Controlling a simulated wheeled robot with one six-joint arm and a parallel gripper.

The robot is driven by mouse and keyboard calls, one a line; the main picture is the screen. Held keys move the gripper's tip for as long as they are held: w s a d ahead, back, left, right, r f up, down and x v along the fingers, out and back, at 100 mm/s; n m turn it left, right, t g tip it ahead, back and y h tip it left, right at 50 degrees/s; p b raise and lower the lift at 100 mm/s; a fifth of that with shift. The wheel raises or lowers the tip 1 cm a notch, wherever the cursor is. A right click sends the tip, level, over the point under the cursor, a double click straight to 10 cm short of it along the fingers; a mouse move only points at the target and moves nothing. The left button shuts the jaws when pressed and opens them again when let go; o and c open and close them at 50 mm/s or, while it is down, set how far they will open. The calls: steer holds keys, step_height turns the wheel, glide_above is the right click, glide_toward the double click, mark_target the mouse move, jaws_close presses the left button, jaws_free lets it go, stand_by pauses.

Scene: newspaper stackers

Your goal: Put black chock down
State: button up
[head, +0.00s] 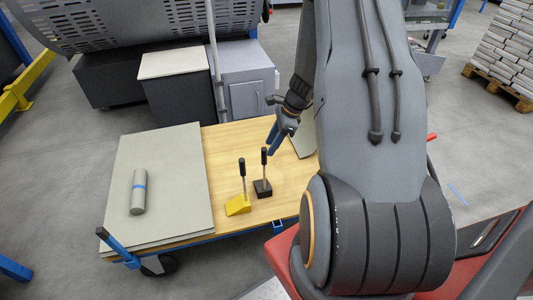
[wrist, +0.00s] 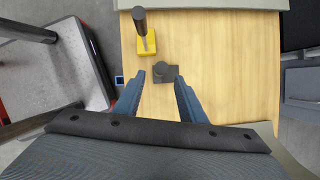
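The black chock (head: 263,189) stands on the wooden top of the cart, its dark handle upright. In the wrist view the black chock (wrist: 170,73) is seen from above, just beyond the fingertips and roughly between them. My gripper (head: 273,146) is close to the handle's top in the head view. In the wrist view my gripper's blue fingers (wrist: 159,77) are apart, with nothing held between them. A yellow chock (head: 238,205) with a black handle stands just left of the black one; it also shows in the wrist view (wrist: 146,44).
The cart's wooden top (head: 225,150) has free room behind the chocks. Grey cabinets (head: 248,85) stand behind. A loaded pallet (head: 505,55) is far right.

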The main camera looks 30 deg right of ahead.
steer(key=s+a+r+n+g+h, duration=0.1)
steer(key=s+a+r+n, duration=0.2)
steer(key=a+r+n, duration=0.3)
steer(key=s+a+r+n+g, duration=0.1)
steer(key=s+a+r+n, duration=0.3)
steer(key=r, duration=0.5)
steer(key=s+a+r+n+h, duration=0.3)
steer(key=s+a+r+n, duration=0.3)
steer(key=s+a+n, duration=0.3)
steer(key=s+n, duration=0.2)
steer(key=n, duration=0.2)
steer(key=shift+s+r, duration=0.15)
steer(key=shift+r, duration=0.2)
steer(key=shift+a+r+p, duration=0.35)
steer(key=shift+a+p, duration=0.2)
steer(key=shift+a, duration=0.05)
steer(key=shift+c, duration=0.7)
